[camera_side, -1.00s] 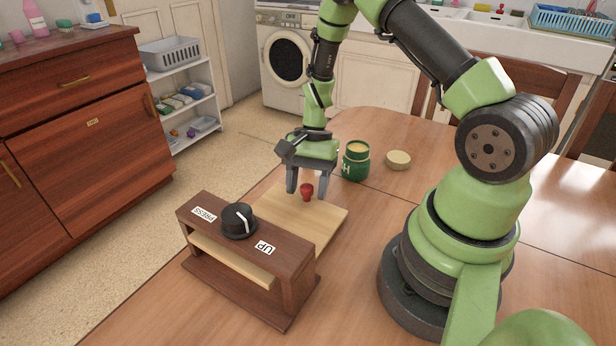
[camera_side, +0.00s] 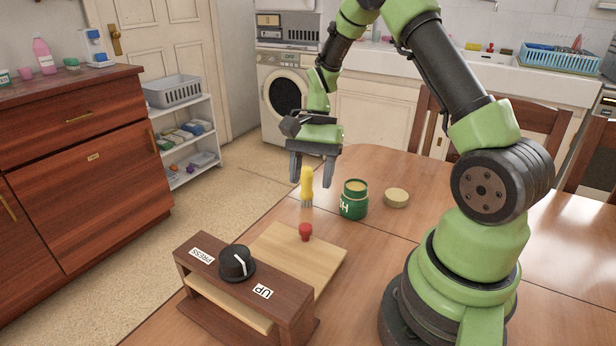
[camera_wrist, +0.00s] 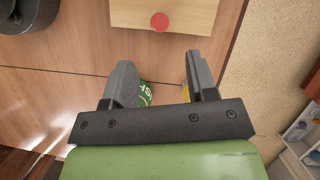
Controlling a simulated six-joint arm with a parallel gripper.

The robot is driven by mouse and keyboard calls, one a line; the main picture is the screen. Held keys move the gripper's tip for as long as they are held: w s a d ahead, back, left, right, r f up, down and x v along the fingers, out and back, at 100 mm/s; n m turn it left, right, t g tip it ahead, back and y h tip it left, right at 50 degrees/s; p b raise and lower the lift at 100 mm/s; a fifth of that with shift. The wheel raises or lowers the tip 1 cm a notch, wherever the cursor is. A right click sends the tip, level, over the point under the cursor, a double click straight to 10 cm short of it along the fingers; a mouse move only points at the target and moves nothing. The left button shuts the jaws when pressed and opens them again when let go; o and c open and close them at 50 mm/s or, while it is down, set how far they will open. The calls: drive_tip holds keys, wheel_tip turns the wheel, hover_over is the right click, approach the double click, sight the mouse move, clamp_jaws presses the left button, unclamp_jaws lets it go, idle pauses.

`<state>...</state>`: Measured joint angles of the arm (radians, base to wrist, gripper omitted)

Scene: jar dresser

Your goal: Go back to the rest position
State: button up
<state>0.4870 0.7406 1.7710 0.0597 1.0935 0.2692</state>
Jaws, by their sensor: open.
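My gripper (camera_side: 311,181) is open and empty in the side view, raised above the far part of the table. A pale wooden board (camera_side: 275,252) with a red knob (camera_side: 305,232) lies below and nearer the camera, apart from the fingers. The wrist view shows both fingertips (camera_wrist: 158,72) apart with nothing between them, and the red knob (camera_wrist: 159,21) on the board at the top. A green jar (camera_side: 354,200) stands open, to the right of the gripper. A yellow object with a grey lower end (camera_side: 307,187) shows below the fingers, partly behind them in the picture.
A dark wooden stand with a black dial (camera_side: 237,263) and labels "PRESS" and "UP" is at the table's front left. A round lid (camera_side: 396,197) lies right of the jar. A wooden dresser (camera_side: 80,170) stands at left.

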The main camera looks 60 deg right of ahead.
drive_tip(key=a+r+n+t+h, duration=0.1)
drive_tip(key=a+r+n+t, duration=0.2)
drive_tip(key=r, duration=0.6)
drive_tip(key=s+a+r+n+t, duration=0.2)
drive_tip(key=s+a+r+n, duration=0.2)
drive_tip(key=s+r, duration=0.1)
drive_tip(key=s+a+r+n+t+h, duration=0.1)
drive_tip(key=s+a+r+n+t, duration=0.2)
drive_tip(key=s, duration=0.5)
wheel_tip(320, 180, up, 2)
drive_tip(key=shift+s+a+n, duration=0.15)
drive_tip(key=shift+a+n, duration=0.35)
drive_tip(key=shift+a, duration=0.5)
